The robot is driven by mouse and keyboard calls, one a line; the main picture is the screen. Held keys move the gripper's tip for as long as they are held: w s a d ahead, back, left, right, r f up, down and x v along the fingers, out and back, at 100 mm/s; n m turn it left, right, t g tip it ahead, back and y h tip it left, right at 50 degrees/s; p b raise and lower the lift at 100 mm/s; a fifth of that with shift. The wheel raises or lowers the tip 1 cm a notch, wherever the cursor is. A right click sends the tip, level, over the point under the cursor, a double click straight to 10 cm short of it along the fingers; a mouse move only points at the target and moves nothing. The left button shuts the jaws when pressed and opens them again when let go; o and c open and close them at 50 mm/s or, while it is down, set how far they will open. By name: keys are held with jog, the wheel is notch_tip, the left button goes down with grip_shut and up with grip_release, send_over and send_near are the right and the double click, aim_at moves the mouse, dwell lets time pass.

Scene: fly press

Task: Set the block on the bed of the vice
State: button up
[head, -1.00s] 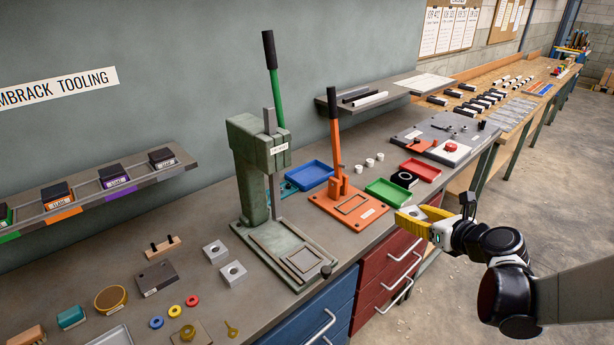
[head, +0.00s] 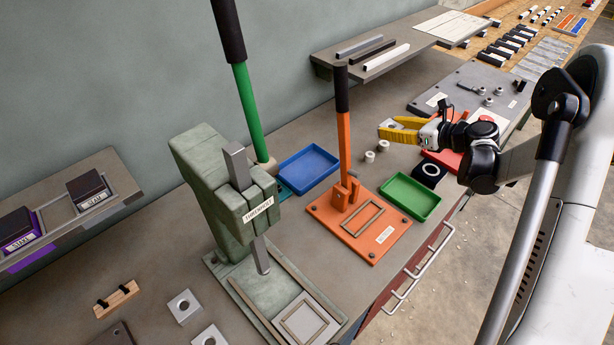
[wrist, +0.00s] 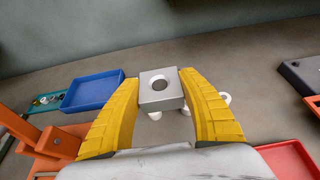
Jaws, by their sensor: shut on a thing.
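A grey metal block with a round hole (wrist: 158,88) is held between the two yellow fingers of my gripper (wrist: 158,102). In the head view the block (head: 387,123) shows at the fingertips of my gripper (head: 392,129), above the bench. No label legibly reads "vice". A large green press (head: 225,195) has a bed with a rectangular frame (head: 303,322) at its foot. An orange lever device (head: 344,195) stands to its right, its orange base plate also bearing a rectangular frame (head: 361,217). Both beds look empty. The block appears apart from both devices.
A blue tray (head: 308,167) and a green tray (head: 410,197) flank the orange device. Small pale rings (head: 383,146) and a black block with a white ring (head: 431,170) lie near my gripper. Tall levers rise from both devices.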

jog(key=w+a+f+b, duration=0.1)
jog(key=a+f, duration=0.1)
jog(key=a, duration=0.1)
jog(key=w+a+f+b, duration=0.1)
jog(key=w+a+f, duration=0.1)
jog(key=a, duration=0.2)
jog(key=w+a+f+b, duration=0.1)
jog(key=w+a+f, duration=0.1)
jog(key=a+f, duration=0.1)
jog(key=shift+a, duration=0.2)
notch_tip(320, 180, down, 4)
jog(key=shift+w+f+b, duration=0.1)
jog(key=shift+w+b, duration=0.05)
jog(key=shift+b, duration=0.85)
jog(key=o, duration=0.9)
jog(key=shift+f, duration=0.1)
jog(key=o, duration=0.4)
jog(key=shift+c, duration=0.2)
